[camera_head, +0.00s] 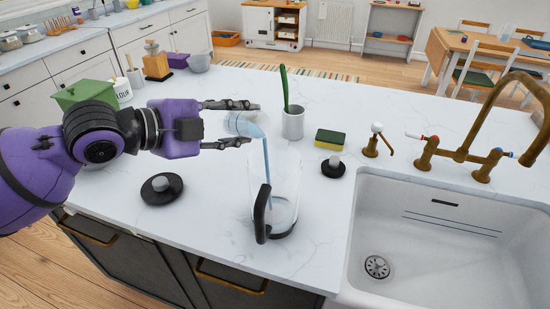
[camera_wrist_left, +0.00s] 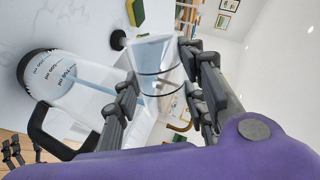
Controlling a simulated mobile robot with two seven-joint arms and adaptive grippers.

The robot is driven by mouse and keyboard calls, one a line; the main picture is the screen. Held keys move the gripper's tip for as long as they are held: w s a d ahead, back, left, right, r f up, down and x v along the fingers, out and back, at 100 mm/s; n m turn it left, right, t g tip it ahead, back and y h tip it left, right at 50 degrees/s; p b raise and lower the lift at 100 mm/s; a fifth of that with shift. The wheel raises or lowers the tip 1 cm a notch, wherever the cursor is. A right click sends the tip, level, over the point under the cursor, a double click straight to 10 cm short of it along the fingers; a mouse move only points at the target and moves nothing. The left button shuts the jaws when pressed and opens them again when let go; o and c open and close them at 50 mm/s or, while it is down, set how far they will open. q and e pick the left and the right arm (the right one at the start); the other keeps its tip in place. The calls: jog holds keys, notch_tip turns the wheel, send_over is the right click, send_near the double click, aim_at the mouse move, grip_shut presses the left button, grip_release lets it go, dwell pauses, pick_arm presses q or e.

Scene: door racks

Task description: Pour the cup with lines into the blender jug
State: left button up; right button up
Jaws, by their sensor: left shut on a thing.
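My left gripper (camera_head: 252,124) is shut on the clear cup with lines (camera_head: 236,124), with one finger on each side of it. The cup is tipped toward the right, and a thin bluish stream (camera_head: 266,158) runs from its mouth into the blender jug (camera_head: 288,180). The clear jug stands upright on the counter below, its black handle toward me, with some liquid at its bottom. In the left wrist view the cup (camera_wrist_left: 158,68) shows dark rings between the fingers, and the jug (camera_wrist_left: 75,75) is to its left. Dark jointed fingers at that view's lower left edge look like my right gripper (camera_wrist_left: 22,150); their state is unclear.
A grey pot with a green utensil (camera_head: 293,124) stands behind the jug. A sponge (camera_head: 330,137) and a black lid (camera_head: 333,168) lie to its right, before the sink (camera_head: 440,225). Another black lid (camera_head: 161,190) lies left of the jug. The counter between is clear.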

jog(key=shift+d, duration=0.15)
pick_arm(q)
jog(key=shift+s+r, duration=0.1)
jog(key=shift+r, duration=0.1)
jog(key=shift+d+m, duration=0.25)
jog(key=shift+m, duration=0.05)
jog(key=shift+s+r+p, duration=0.1)
jog(key=shift+s+p, duration=0.1)
jog(key=shift+p, duration=0.2)
jog(key=shift+d, duration=0.25)
jog(key=shift+y, duration=0.3)
pick_arm(e)
jog(key=shift+w+a+r, duration=0.25)
jog(key=shift+a+r, duration=0.15)
jog(key=shift+a, duration=0.05)
pick_arm(q)
jog(key=shift+s+r+m, duration=0.1)
jog(key=shift+s+m, duration=0.1)
jog(key=shift+m, duration=0.1)
pick_arm(e)
jog(key=shift+r, duration=0.15)
